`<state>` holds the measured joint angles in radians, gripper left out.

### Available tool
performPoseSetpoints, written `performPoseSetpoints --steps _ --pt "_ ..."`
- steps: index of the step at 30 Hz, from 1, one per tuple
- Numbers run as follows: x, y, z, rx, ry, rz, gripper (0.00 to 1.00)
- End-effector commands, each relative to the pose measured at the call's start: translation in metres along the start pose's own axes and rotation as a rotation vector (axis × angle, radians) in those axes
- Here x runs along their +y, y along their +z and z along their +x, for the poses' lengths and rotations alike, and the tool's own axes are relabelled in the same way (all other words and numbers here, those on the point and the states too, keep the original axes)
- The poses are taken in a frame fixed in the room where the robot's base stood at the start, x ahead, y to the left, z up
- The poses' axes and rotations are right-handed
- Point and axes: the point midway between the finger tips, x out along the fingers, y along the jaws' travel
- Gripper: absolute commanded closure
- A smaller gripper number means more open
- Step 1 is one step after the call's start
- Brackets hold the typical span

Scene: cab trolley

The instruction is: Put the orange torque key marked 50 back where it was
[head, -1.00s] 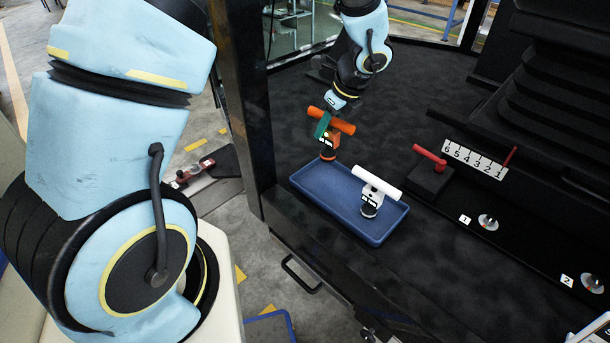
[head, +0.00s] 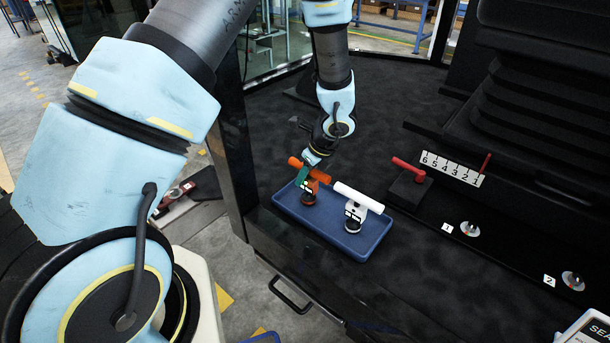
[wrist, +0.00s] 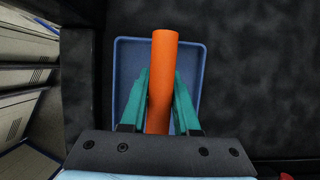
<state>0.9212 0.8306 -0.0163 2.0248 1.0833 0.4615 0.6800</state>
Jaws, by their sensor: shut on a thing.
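The orange torque key (head: 319,174) has a T-shaped handle and a dark round lower end. It is upright at the left end of the blue tray (head: 365,242); I cannot tell whether its lower end touches the tray floor. My gripper (head: 302,178) is shut on the orange key, its green fingers on both sides of the handle. In the wrist view the orange handle (wrist: 163,75) lies between the green fingers, over the tray. The marking on the key is too small to read.
A white torque key (head: 357,198) stands in the tray, close right of the orange one. A red-handled key sits on a black block (head: 410,190) by a numbered strip (head: 451,169). Sockets labelled 1 (head: 470,229) and 2 (head: 573,281) lie to the right. A dark post stands left.

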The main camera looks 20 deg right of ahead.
Motion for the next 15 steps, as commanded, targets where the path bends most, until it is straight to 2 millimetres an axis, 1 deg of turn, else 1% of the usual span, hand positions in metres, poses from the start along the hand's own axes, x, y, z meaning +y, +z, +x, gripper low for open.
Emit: performPoseSetpoints --steps 6,7,14,15 --pt "0.0 -0.0017 0.0044 0.0 0.0 0.0 1.0" --pt "0.0003 -0.0013 0.0033 0.0 0.001 0.0 0.67" --pt "0.0003 -0.0012 0.003 0.0 0.001 0.0 0.41" --pt "0.0003 -0.0012 0.003 0.0 0.001 0.0 0.41"
